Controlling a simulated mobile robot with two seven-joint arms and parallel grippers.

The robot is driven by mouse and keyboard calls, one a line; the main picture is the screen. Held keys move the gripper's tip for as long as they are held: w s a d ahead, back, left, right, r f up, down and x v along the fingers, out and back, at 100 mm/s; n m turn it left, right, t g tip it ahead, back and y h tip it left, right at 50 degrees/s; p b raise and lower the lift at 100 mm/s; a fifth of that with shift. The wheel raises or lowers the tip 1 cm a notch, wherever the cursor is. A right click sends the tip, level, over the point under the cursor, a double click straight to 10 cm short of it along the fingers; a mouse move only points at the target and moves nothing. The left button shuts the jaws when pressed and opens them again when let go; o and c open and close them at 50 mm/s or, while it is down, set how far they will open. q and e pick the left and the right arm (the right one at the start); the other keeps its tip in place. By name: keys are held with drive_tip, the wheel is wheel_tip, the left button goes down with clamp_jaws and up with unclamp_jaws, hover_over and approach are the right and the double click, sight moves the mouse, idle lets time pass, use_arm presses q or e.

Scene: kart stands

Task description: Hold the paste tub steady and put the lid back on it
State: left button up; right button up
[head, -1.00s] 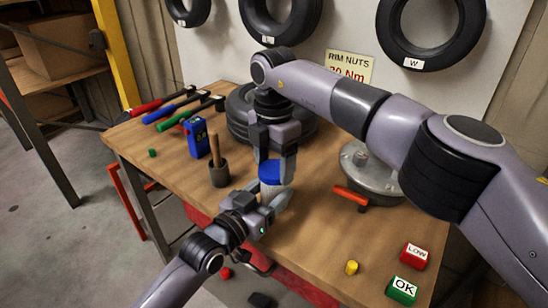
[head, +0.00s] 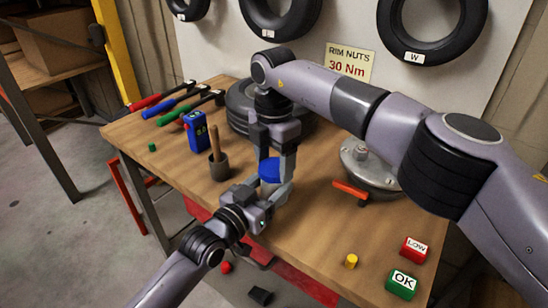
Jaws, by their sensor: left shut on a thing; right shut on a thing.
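The blue lid (head: 269,172) is between the fingers of my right gripper (head: 274,168), which points down from above and is shut on it. My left gripper (head: 268,193) reaches in low from the front left, just under the lid. It is shut on the paste tub (head: 267,187), of which only a small greyish part shows between the fingers. The lid is directly above the tub, very close to it or touching; I cannot tell which, as the fingers hide the rim.
Behind are a blue device (head: 195,132) and a lying tyre (head: 240,105). A metal disc (head: 370,168) with a red-handled tool (head: 350,190) is right. The front right bench holds a yellow cylinder (head: 351,261) and LOW and OK blocks (head: 402,285).

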drive_tip(key=m, duration=0.3)
drive_tip(key=shift+m, duration=0.4)
drive_tip(key=m, duration=0.4)
drive_tip(key=shift+w+m, duration=0.1)
drive_tip(key=shift+m, duration=0.3)
drive_tip(key=m, duration=0.7)
drive_tip(key=shift+m, duration=0.3)
drive_tip(key=o, duration=1)
